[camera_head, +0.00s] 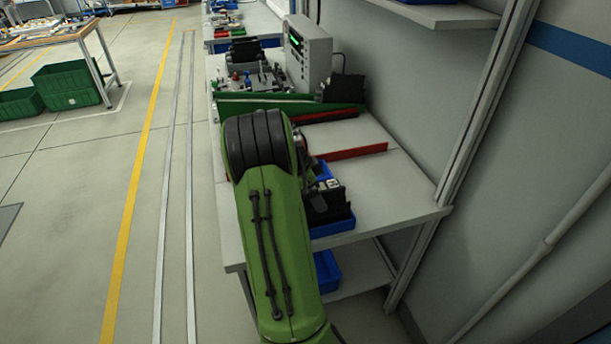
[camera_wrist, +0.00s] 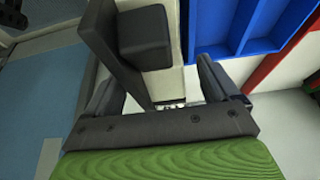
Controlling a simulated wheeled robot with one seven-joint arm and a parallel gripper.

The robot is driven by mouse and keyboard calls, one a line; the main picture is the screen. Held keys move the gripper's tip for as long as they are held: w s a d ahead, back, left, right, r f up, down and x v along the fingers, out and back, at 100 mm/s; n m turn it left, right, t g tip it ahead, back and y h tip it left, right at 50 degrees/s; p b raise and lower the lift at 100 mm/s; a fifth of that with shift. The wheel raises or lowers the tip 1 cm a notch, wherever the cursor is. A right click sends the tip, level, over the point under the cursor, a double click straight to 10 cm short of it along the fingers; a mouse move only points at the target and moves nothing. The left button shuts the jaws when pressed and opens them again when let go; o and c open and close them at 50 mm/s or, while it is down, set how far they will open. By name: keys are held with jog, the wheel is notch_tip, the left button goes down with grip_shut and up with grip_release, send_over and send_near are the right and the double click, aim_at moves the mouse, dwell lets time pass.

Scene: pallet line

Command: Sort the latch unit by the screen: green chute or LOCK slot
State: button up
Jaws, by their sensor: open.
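My gripper (camera_wrist: 162,88) is open in the wrist view, its dark fingers apart. A dark block (camera_wrist: 146,38) on a pale part shows between and beyond the fingers; I cannot tell if it is the latch unit or whether it is touched. In the head view my green arm hides most of the gripper. The tester (camera_head: 308,52) has a small screen (camera_head: 296,40) lit green; its text is too small to read. The green chute (camera_head: 270,106) lies across the bench. A black unit (camera_head: 343,88) stands at its right end. I cannot identify the LOCK slot.
Red strips (camera_head: 350,152) lie on the bench. A blue bin (camera_head: 333,226) with dark parts is at the near edge; a blue tray (camera_wrist: 238,28) shows in the wrist view. A fixture with a black part (camera_head: 246,50) stands behind the chute. The bench's right side is clear.

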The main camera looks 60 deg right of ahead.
jog(key=p+v, duration=0.2)
jog(key=v, duration=1.1)
jog(key=shift+r+p, duration=0.3)
jog(key=shift+w+a, duration=0.1)
dwell(0.4)
